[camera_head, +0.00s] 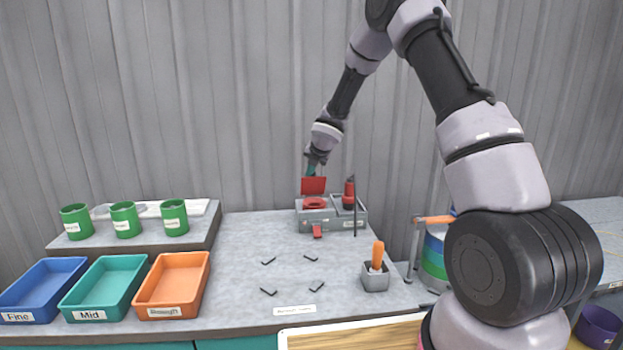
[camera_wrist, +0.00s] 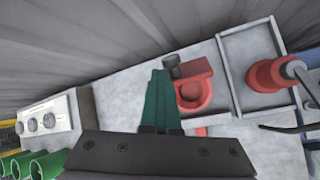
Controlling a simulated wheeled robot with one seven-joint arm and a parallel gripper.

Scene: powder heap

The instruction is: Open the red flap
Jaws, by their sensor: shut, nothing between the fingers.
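The red flap (camera_head: 313,185) stands raised at the back of a red ring (camera_head: 314,203) on a grey box (camera_head: 332,222). In the wrist view, the flap (camera_wrist: 194,68) lies beyond the ring (camera_wrist: 194,95), and the ring's round opening is uncovered. My gripper (camera_head: 310,171) has teal fingers, closed together and empty, just above and behind the flap in the head view. In the wrist view, the fingers (camera_wrist: 160,98) are left of the flap and ring. I cannot tell whether they touch the flap.
A red-topped bottle (camera_head: 349,192) stands in the box's right compartment. A small holder (camera_head: 375,278) with an orange handle is in front. Green cups (camera_head: 124,219) stand on the left, behind blue, teal and orange trays (camera_head: 173,285). The corrugated wall is close behind the box.

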